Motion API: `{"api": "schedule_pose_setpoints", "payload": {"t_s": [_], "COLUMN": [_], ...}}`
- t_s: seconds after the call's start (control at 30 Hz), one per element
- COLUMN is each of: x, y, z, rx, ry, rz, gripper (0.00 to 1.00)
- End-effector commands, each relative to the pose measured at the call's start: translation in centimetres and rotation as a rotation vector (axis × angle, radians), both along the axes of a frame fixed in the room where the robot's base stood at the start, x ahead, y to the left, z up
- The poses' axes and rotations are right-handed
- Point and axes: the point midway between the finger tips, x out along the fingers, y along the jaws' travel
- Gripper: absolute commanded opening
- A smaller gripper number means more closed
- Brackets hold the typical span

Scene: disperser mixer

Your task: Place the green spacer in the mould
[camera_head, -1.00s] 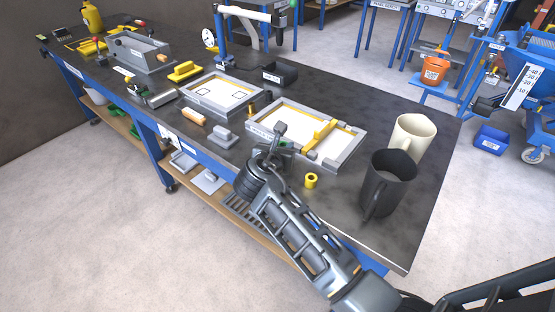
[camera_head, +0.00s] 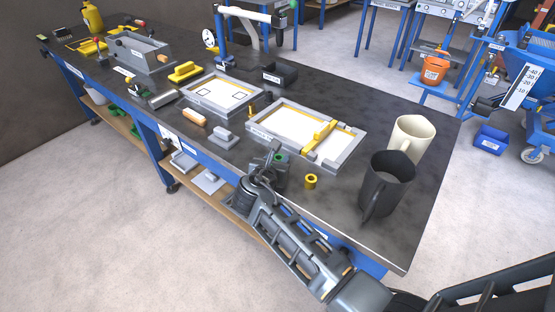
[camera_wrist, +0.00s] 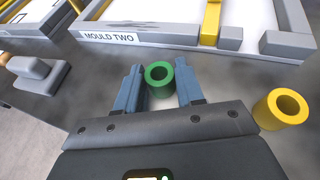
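The green spacer (camera_wrist: 159,78) is a short ring with a hole, standing upright on the dark bench in the wrist view. My gripper (camera_wrist: 160,83) is open, with one finger on each side of the spacer and narrow gaps visible. In the head view, my gripper (camera_head: 276,153) partly hides the spacer (camera_head: 281,157). The mould labelled "MOULD TWO" (camera_wrist: 175,40) lies just beyond the spacer. In the head view this mould (camera_head: 260,131) is a grey frame with a white floor and a yellow bar across its right part.
A yellow spacer (camera_head: 311,181) stands right of my gripper. A black mug (camera_head: 388,182) and a cream mug (camera_head: 413,137) stand farther right. A second grey-framed mould (camera_head: 222,93) and a grey block (camera_head: 223,136) are to the left. The bench's front edge is close.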

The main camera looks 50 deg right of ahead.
Motion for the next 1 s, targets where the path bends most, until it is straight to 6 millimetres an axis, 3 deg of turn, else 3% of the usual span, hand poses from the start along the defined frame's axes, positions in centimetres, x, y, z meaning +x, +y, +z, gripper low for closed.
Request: {"api": "schedule_pose_setpoints", "payload": {"t_s": [0.2, 0.63, 1.0], "x": [0.0, 0.0, -2.7], "y": [0.0, 0.1, 5.5], "z": [0.0, -0.5, 2.3], "rx": [0.000, -0.002, -0.001], "ry": [0.000, -0.001, 0.000], "rz": [0.000, 0.002, 0.002], "gripper": [0.57, 0.57, 0.57]}}
